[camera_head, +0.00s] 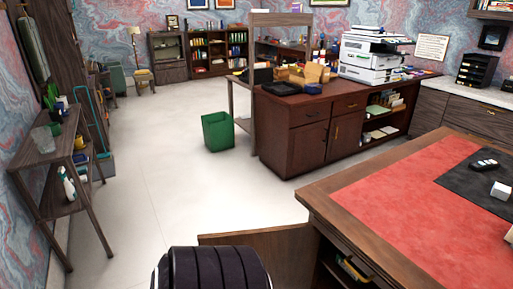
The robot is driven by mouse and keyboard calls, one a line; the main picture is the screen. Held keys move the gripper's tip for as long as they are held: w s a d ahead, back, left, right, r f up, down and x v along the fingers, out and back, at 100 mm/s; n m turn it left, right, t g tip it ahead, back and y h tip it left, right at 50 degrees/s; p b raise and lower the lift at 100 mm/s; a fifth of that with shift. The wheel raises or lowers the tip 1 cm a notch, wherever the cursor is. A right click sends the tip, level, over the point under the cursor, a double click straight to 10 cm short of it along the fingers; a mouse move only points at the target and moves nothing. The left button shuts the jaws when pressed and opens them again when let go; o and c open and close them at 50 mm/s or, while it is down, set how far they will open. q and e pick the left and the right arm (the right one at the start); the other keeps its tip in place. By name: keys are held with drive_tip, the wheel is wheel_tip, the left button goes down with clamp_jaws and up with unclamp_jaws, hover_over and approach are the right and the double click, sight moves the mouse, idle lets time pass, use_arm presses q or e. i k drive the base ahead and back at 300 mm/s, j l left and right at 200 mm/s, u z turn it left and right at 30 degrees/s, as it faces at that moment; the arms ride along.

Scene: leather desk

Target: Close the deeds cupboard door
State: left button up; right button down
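A brown wooden door panel (268,250) stands swung out at the bottom of the view. It juts left from the front of the leather-topped desk (440,240), so it is open. I take it for the deeds cupboard door; no label shows. To its right, the cupboard opening (335,265) under the desktop is dark, with a few items low inside, partly cut off by the frame. The panel's lower part is hidden by the frame edge. Neither of my grippers is in view.
A black ribbed object (210,268), perhaps a chair back, stands in front of the panel's left end. Pale floor (170,190) is clear beyond. A green bin (218,131) stands by the dark wooden counter (325,120). A shelf rack (62,165) lines the left wall.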

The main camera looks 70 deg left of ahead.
sight(289, 252)
drive_tip(key=k+j+z, duration=0.1)
drive_tip(key=j, duration=0.3)
drive_tip(key=k+j, duration=0.15)
drive_tip(key=j, duration=0.25)
drive_tip(key=k+j+z, duration=0.15)
drive_tip(key=j, duration=0.25)
drive_tip(key=k+j+z, duration=0.1)
drive_tip(key=j, duration=0.3)
drive_tip(key=k+j, duration=0.2)
drive_tip(key=j, duration=0.2)
drive_tip(key=k+j+z, duration=0.15)
drive_tip(key=j, duration=0.2)
drive_tip(key=k+j+z, duration=0.1)
drive_tip(key=j, duration=0.3)
drive_tip(key=k+j+z, duration=0.1)
drive_tip(key=j, duration=0.3)
drive_tip(key=k+j, duration=0.25)
drive_tip(key=k+j+z, duration=0.15)
drive_tip(key=j, duration=0.35)
drive_tip(key=k+j+z, duration=0.1)
drive_tip(key=j, duration=0.25)
drive_tip(key=k+j+z, duration=0.1)
drive_tip(key=k+j, duration=0.15)
drive_tip(key=j, duration=0.1)
